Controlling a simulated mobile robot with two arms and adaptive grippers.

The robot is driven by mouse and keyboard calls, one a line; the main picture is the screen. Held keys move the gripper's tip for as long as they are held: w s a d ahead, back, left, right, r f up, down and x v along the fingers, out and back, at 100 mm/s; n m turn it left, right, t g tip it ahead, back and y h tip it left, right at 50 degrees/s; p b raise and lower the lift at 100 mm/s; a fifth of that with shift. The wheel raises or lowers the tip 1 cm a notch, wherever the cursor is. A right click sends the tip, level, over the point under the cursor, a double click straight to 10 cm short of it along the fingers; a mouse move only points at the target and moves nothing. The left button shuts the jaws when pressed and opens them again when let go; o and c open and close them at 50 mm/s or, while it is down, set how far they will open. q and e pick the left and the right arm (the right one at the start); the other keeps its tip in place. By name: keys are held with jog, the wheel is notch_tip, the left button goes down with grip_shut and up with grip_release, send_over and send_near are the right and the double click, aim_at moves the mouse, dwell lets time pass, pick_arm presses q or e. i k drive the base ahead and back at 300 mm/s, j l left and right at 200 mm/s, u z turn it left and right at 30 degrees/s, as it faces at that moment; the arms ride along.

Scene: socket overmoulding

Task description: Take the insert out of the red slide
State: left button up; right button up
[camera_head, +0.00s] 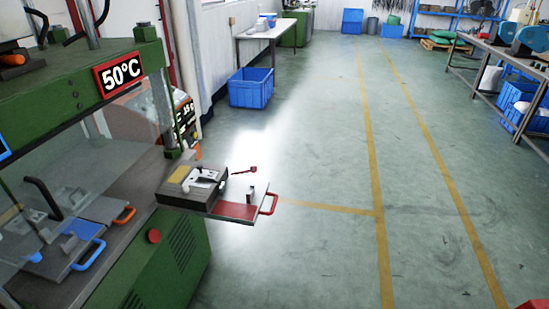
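The red slide (232,210) sticks out from the side of the green press, with its red handle (269,204) at the outer end. A small upright grey piece (250,195), perhaps the insert, stands on the slide near the handle. A dark block with a light top (203,178) sits at the slide's inner end, with a white part and a yellowish pad (180,173) on it. These are too small to make out finely. Neither of my grippers is in view.
The green press (150,255) bears a 50°C sign (118,74). Slides with blue (90,256) and orange (126,216) handles lie left. A small red part (244,170) shows beyond the block. A blue crate (251,88) stands behind.

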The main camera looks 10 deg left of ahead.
aim_at(198, 177)
jog(key=i+l+z, duration=0.2)
jog(key=i, duration=1.05)
jog(key=i+u, duration=0.35)
jog(key=i+l+u, duration=0.1)
jog(key=u, duration=0.3)
jog(key=i+l+u, duration=0.2)
jog(key=i+u, duration=0.15)
